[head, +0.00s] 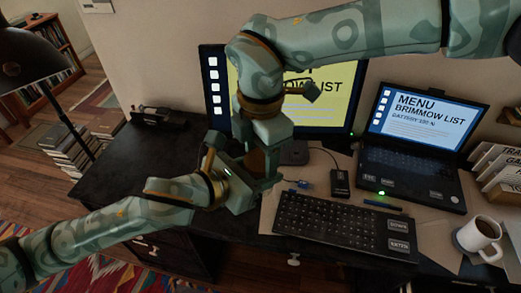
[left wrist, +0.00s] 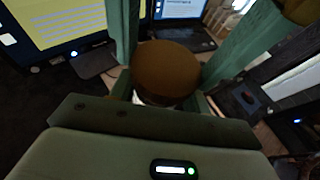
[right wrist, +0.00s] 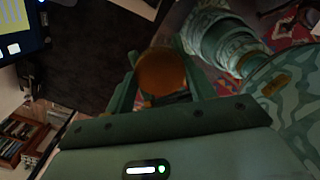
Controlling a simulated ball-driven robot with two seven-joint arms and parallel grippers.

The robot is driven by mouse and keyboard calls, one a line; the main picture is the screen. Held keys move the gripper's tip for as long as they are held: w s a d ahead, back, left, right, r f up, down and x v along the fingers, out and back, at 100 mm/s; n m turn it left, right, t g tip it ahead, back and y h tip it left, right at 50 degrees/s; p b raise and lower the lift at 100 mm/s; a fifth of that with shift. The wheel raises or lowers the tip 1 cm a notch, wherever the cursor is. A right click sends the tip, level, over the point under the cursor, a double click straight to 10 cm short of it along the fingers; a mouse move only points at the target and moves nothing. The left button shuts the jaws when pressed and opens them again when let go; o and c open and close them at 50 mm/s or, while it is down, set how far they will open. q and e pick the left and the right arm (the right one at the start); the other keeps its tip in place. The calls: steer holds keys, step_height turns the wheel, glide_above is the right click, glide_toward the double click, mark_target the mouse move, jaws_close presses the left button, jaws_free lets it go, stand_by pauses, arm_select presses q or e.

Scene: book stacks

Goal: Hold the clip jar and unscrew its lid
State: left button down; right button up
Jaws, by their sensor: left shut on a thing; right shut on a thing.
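The clip jar's round brown lid (left wrist: 168,72) shows between the fingers of my left gripper (left wrist: 165,85) in the left wrist view, with a small pale part of the clip jar (left wrist: 140,100) below it. In the right wrist view the brown lid (right wrist: 162,72) sits between the fingers of my right gripper (right wrist: 162,85), which is shut on it. In the head view my right gripper (head: 258,156) comes from above and my left gripper (head: 250,182) from the left; they meet around the jar. My left gripper is shut on the jar, whose body is mostly hidden by fingers.
The grippers are above the dark desk (head: 120,180), in front of a yellow monitor (head: 345,90). A keyboard (head: 335,222), laptop (head: 410,165) and mug (head: 478,237) are to the right. A lamp (head: 25,55) stands at left. The desk's left part is mostly clear.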

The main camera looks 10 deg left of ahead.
steer(key=n, duration=0.3)
steer(key=o, duration=1.1)
steer(key=shift+r, duration=0.1)
